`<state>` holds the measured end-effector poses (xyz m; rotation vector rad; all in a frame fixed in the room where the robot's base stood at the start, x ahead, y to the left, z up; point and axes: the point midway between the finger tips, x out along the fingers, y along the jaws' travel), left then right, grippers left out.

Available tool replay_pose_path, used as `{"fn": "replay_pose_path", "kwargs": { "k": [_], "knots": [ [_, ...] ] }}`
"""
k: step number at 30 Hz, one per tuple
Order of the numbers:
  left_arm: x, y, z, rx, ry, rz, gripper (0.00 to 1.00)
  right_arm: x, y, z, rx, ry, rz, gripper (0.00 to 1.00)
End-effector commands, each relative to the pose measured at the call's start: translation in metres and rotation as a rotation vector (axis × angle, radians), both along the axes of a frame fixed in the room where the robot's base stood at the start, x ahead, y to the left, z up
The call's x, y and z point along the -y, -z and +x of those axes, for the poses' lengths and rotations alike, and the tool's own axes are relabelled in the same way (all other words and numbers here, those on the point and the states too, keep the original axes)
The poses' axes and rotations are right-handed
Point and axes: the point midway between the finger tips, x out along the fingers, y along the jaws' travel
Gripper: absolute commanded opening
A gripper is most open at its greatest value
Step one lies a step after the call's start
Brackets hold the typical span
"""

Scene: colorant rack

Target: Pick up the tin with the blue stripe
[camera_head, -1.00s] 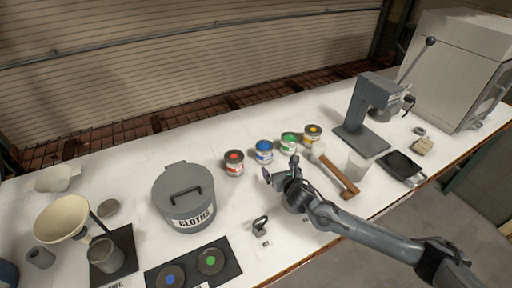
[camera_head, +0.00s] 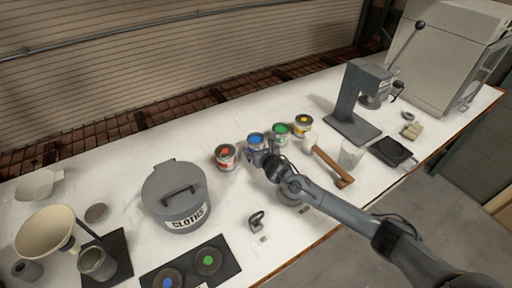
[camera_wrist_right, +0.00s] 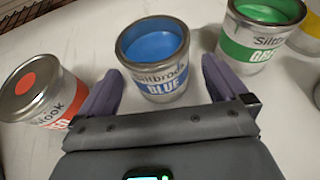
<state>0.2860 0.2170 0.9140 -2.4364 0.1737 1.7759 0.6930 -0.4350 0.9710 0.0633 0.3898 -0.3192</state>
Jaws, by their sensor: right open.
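The tin with the blue stripe (camera_head: 256,139) stands upright in a row of tins on the white bench, and my right gripper partly hides it in the head view. In the right wrist view the blue tin (camera_wrist_right: 155,62) shows blue paint and a blue label reading BLUE. My right gripper (camera_head: 262,155) is open at the tin's near side. In the wrist view its two fingers (camera_wrist_right: 160,85) lie on either side of the blue tin, with gaps to it. My left gripper is not in view.
The red tin (camera_head: 226,157) stands left of the blue one; the green tin (camera_head: 281,134) and yellow tin (camera_head: 303,123) stand to the right. A mallet (camera_head: 330,162) lies right of my gripper. A grey CLOTHS bin (camera_head: 178,200) stands to the left.

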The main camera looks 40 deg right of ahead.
Motion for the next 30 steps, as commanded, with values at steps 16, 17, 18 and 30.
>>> {"fn": "replay_pose_path", "kwargs": {
  "k": [16,17,18,30],
  "knots": [
    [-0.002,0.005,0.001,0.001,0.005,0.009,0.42,0.009,0.011,0.029,0.000,0.000,0.000,1.00],
    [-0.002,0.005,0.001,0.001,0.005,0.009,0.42,0.009,0.011,0.029,0.000,0.000,0.000,1.00],
    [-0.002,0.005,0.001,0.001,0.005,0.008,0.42,0.009,0.011,0.029,0.000,0.000,0.000,1.00],
    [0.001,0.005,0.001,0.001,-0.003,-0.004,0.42,0.009,0.010,0.029,0.002,0.000,0.000,0.41]
  ]
}}
